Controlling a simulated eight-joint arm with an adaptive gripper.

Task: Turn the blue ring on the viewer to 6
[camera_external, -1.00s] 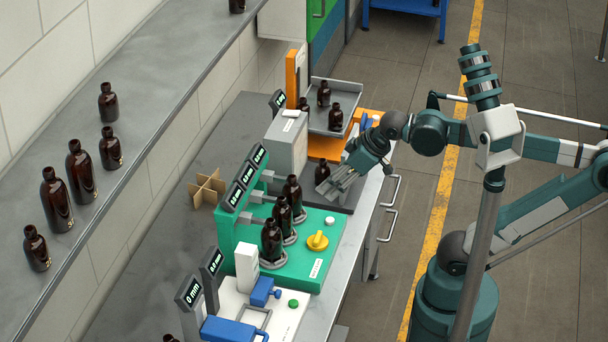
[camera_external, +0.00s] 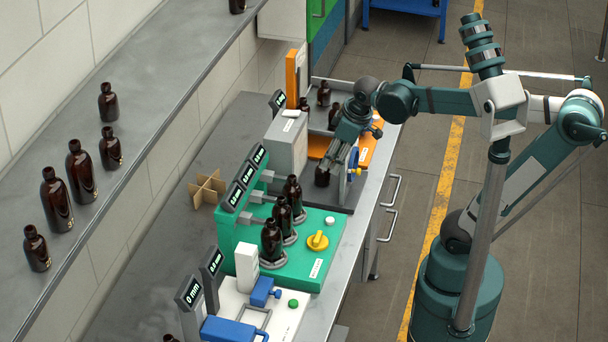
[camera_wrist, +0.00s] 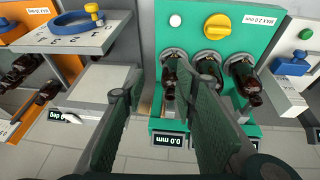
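The blue ring (camera_wrist: 78,24) lies on the pale top plate (camera_wrist: 60,42) of the viewer, in the upper left of the wrist view. The plate carries printed numbers along its near edge, too small to read surely. A small yellow-and-white piece (camera_wrist: 92,9) sits on the ring's edge. In the external view a blue ring (camera_external: 355,160) shows just right of my gripper (camera_external: 336,165). My gripper also fills the middle of the wrist view (camera_wrist: 158,90), its fingers apart and nothing between them. It is apart from the ring, which lies up and left of the fingers.
A green fixture (camera_external: 302,262) with several amber bottles and a yellow knob (camera_external: 318,240) stands nearer the camera. More bottles stand on the shelf (camera_external: 150,120) at left.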

